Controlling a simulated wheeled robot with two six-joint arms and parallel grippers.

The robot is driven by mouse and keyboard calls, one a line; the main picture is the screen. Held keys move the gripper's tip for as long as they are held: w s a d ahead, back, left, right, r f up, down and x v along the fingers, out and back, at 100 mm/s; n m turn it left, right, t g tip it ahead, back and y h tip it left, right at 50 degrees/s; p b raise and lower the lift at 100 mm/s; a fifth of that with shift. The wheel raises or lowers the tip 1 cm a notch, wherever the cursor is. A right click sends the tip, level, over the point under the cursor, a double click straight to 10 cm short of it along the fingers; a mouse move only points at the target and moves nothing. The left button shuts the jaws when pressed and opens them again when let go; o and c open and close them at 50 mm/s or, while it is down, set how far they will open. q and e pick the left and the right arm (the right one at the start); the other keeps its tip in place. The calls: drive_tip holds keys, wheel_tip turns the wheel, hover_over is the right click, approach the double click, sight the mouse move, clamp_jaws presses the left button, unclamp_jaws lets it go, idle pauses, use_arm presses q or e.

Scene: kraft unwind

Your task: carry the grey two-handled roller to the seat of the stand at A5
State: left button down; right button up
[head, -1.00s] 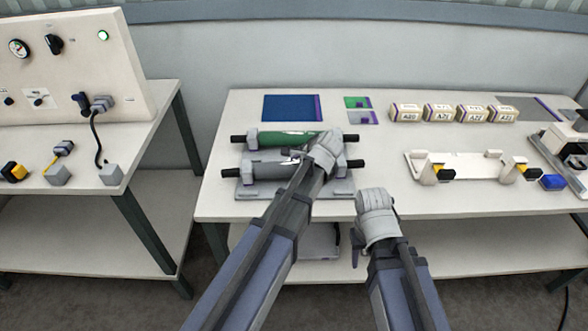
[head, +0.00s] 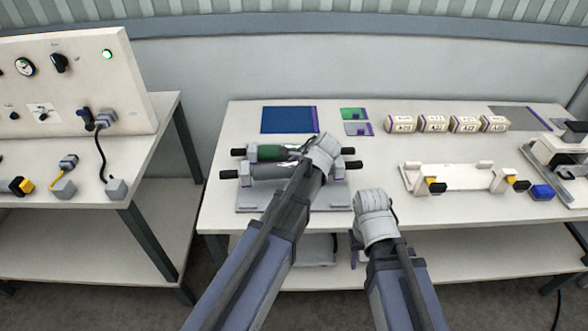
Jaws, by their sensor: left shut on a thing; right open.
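The grey two-handled roller (head: 268,172) has black ends and lies across my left gripper's reach, just above its grey rack (head: 252,200). My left gripper (head: 315,153) is shut on it toward its right part and hides some of it. A green roller (head: 268,152) lies right behind it, partly covered. My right gripper (head: 371,203) is open and empty at the table's front edge, right of the rack. A white stand with two uprights (head: 460,180) is on the right of the table; no A5 label can be read.
Several labelled cream boxes (head: 432,123) stand in a row at the back. A blue mat (head: 287,120) and small green and grey cards lie behind the rollers. A blue block (head: 541,192) and a machine (head: 562,150) are at the right. A panel (head: 75,90) stands on the left table.

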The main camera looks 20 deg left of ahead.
sight(294, 166)
use_arm(q)
drive_tip(key=shift+r+p, duration=1.75)
drive_tip(key=shift+r, duration=0.55)
drive_tip(key=shift+r, duration=0.1)
